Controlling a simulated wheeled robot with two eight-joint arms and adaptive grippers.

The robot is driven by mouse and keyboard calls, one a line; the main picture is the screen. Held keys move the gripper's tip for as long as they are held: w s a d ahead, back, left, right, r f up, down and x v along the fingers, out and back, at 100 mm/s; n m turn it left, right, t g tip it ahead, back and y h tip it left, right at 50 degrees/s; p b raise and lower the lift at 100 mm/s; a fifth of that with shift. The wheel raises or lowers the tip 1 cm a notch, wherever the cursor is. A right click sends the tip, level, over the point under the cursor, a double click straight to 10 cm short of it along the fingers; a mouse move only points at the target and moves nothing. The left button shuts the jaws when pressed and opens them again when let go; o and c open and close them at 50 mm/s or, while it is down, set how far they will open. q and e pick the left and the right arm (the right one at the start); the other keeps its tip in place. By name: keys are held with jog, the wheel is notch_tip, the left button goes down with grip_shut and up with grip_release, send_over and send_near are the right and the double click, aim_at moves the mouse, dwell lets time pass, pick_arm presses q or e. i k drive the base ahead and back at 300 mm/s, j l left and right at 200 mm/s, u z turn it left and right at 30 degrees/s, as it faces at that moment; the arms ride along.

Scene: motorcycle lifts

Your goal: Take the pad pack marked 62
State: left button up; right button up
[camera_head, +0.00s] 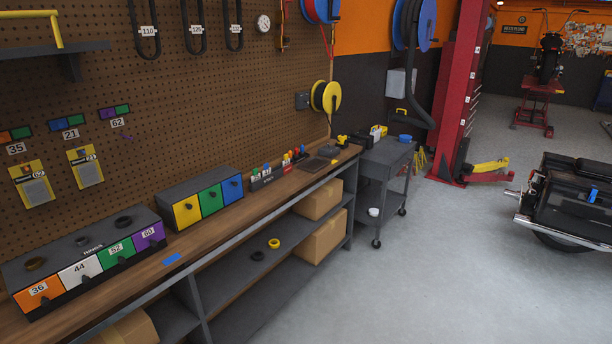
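Two yellow pad packs with grey pads hang on the brown pegboard at the left. The left pack (33,184) hangs below the tag 35 (16,148), and its own small label looks like 62. The right pack (86,168) hangs below the tag 21 (71,134), and its label looks like 21. Neither of my grippers is in view.
A wooden workbench (215,226) runs below the pegboard. It bears a numbered drawer unit (75,238) with rings on top, and a second coloured drawer unit (203,201). A grey cart (386,160) stands past its far end. The floor (400,270) right of the bench is clear.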

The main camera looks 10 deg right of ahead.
aim_at(34, 189)
jog(key=u, duration=1.25)
jog(key=i+l, duration=0.05)
